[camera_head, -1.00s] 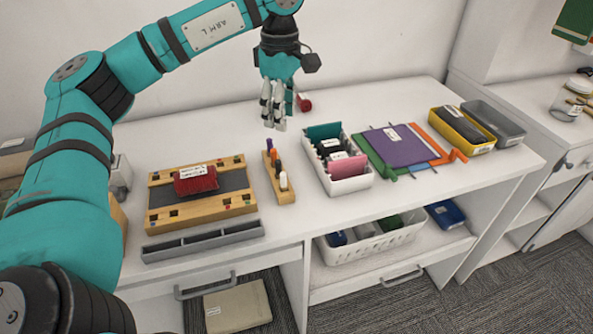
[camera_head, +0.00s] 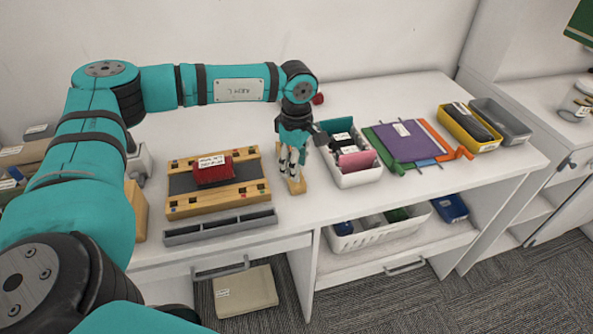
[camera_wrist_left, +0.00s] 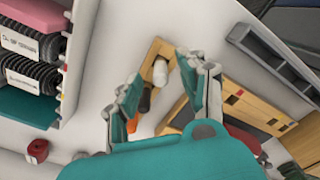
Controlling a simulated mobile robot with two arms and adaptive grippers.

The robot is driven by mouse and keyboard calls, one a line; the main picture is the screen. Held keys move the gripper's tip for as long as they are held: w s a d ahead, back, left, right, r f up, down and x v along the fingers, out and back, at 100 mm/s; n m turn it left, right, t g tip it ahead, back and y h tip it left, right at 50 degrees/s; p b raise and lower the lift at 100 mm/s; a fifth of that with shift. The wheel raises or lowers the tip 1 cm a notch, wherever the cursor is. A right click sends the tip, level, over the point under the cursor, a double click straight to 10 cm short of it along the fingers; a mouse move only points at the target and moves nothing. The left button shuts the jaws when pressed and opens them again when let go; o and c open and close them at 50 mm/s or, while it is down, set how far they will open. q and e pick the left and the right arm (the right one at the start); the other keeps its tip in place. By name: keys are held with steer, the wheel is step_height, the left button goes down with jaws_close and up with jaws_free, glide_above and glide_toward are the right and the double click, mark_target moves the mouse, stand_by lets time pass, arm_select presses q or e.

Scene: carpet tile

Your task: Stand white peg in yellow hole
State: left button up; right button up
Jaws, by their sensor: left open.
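The white peg (camera_wrist_left: 161,73) stands in the narrow wooden peg rack (camera_wrist_left: 158,48), at the end of a row with a brown peg (camera_wrist_left: 145,98) and an orange peg (camera_wrist_left: 132,124). My left gripper (camera_wrist_left: 162,67) is open, with its fingers on either side of the white peg; contact cannot be told. In the head view my left gripper (camera_head: 291,170) is over the rack (camera_head: 297,186) and hides most of the pegs. The wooden board (camera_head: 215,209) with dark holes and small coloured marks lies left of it. I cannot tell which hole is yellow.
A red felt block (camera_head: 213,173) lies on the board. A grey divided tray (camera_head: 220,226) lies in front. A white bin with cards (camera_head: 357,179) stands close right of my gripper. A purple folder (camera_head: 403,142) and a yellow tray (camera_head: 467,141) lie further right.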

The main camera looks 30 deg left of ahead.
arm_select(q)
steer(key=shift+f, duration=0.65)
steer(key=c, duration=0.6)
steer(key=shift+c, duration=1.3)
arm_select(e)
steer(key=shift+s+d+r, duration=0.1)
steer(key=shift+s+d, duration=0.05)
steer(key=shift+s, duration=0.15)
